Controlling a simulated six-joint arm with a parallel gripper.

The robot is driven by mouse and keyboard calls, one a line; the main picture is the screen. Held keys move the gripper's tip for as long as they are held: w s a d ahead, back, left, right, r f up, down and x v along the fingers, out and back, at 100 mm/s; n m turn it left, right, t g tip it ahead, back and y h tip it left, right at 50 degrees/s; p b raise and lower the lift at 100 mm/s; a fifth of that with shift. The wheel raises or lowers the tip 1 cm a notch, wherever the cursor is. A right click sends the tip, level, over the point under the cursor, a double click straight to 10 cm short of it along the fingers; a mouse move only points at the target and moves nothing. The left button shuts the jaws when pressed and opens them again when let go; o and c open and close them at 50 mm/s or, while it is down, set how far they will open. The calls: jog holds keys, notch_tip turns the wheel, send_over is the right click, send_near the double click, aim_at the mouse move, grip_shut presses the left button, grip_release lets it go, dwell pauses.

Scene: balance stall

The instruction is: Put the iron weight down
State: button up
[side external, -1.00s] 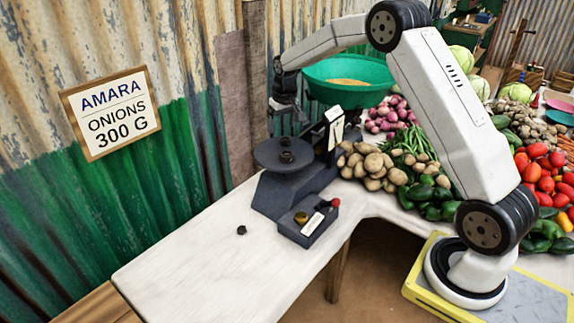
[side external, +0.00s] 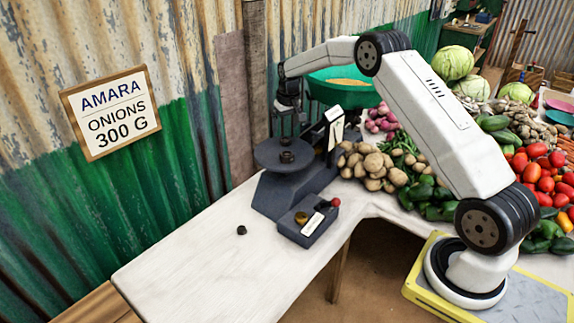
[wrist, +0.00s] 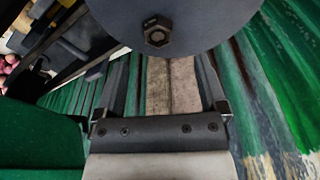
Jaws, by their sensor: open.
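The iron weight (side external: 287,156) is a small dark hexagonal piece standing on the round dark pan (side external: 266,156) of the scale. The wrist view shows the weight (wrist: 157,32) from above, near the middle of the pan (wrist: 205,20). My gripper (side external: 287,134) is above and behind the pan in the side view, pointing down. In the wrist view my gripper (wrist: 164,65) has its two fingers wide apart with nothing between them. The weight is clear of the fingers.
A dark block with a brass weight (side external: 301,218) and a red knob (side external: 335,202) stands in front of the scale. A small dark piece (side external: 241,230) lies on the white table. A green basin (side external: 340,90), potatoes (side external: 372,165) and other vegetables are to the right. The table's front left is clear.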

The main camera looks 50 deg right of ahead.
aim_at(285, 139)
jog(key=shift+w+d+f, duration=0.1)
jog(key=shift+f, duration=1.25)
jog(key=shift+w+d+f, duration=0.1)
jog(key=shift+f, duration=1.2)
grip_shut()
